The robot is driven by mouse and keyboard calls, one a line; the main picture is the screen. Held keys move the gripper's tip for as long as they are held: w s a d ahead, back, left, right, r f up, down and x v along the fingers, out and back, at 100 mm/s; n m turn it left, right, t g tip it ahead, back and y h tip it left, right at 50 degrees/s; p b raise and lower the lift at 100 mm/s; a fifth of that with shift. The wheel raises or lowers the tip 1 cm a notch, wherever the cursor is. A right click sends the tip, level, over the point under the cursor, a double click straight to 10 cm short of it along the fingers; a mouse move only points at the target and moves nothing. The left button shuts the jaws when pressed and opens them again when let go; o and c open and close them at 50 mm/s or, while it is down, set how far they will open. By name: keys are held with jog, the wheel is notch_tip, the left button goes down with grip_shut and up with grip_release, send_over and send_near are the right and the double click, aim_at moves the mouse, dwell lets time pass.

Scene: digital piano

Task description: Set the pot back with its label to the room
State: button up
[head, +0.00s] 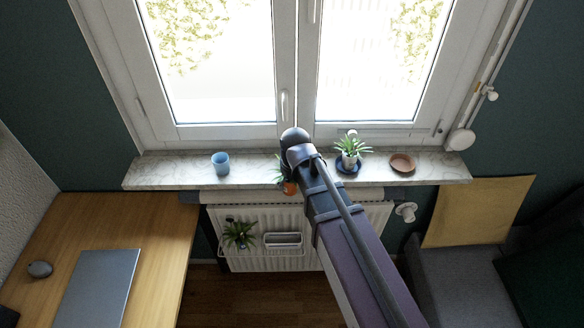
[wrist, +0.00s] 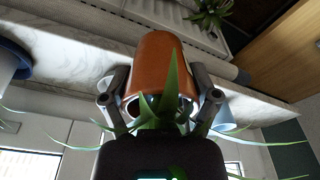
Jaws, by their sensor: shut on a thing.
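My gripper (wrist: 160,84) is shut on an orange-brown pot (wrist: 164,58), one finger on each side. Green spiky leaves rise from the pot toward the wrist camera. In the head view only a small orange part of the pot (head: 290,188) shows beside my arm, near the sill's front edge. I cannot tell whether the pot touches the sill. An empty terracotta saucer (head: 402,162) lies on the right part of the marble window sill (head: 180,172).
A white pot with a plant (head: 349,158) stands on a blue saucer right of my gripper. A blue cup (head: 220,163) stands to the left. Window panes rise behind. Below is a radiator (head: 300,258) with a hanging plant (head: 239,233). Sill is clear between cup and gripper.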

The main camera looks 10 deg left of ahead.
jog(key=n, duration=0.2)
jog(key=d+n, duration=0.1)
jog(key=n, duration=0.1)
jog(key=d+n, duration=0.1)
jog(key=shift+d+r+n+g+y, duration=0.1)
jog(key=shift+r+n+g+y, duration=0.05)
jog(key=shift+n+g+y, duration=0.2)
jog(key=n, duration=0.2)
jog(key=d+n, duration=0.1)
jog(key=n, duration=0.1)
jog(key=d+n+g, duration=0.1)
jog(key=n, duration=0.1)
jog(key=shift+s+r+n, duration=0.1)
jog(key=shift+n, duration=0.15)
jog(key=w+a, duration=0.2)
jog(key=w, duration=0.2)
jog(key=w+a+f, duration=0.1)
jog(key=w+a, duration=0.1)
jog(key=w, duration=0.3)
jog(key=w+a+b, duration=0.1)
jog(key=w+a, duration=0.1)
jog(key=w, duration=0.2)
jog(key=shift+w+f, duration=0.2)
jog(key=shift+w+a, duration=0.3)
jog(key=shift+w, duration=0.2)
jog(key=shift+f+b, duration=1.85)
jog(key=shift+f, duration=0.15)
